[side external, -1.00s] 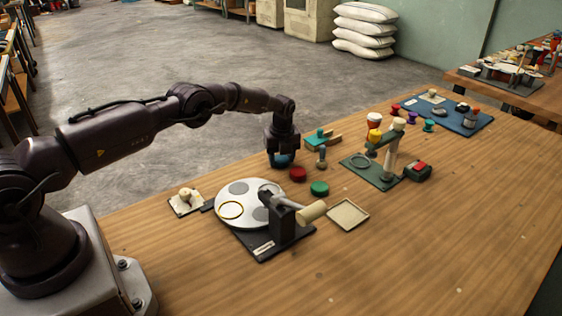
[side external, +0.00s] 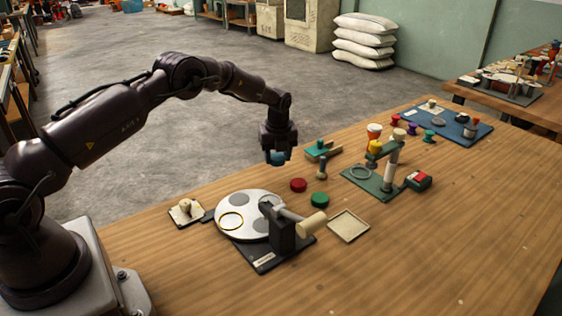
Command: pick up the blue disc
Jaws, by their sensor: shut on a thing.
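The blue disc (side external: 276,158) is between the fingers of my gripper (side external: 278,152), partly hidden by them. My gripper points down, is shut on the disc and holds it above the table, near its far edge. A red disc (side external: 298,185) and a green disc (side external: 319,200) lie on the wood below and to the right of it.
A square tray (side external: 348,226) lies to the right. The table's right front (side external: 440,240) is clear.

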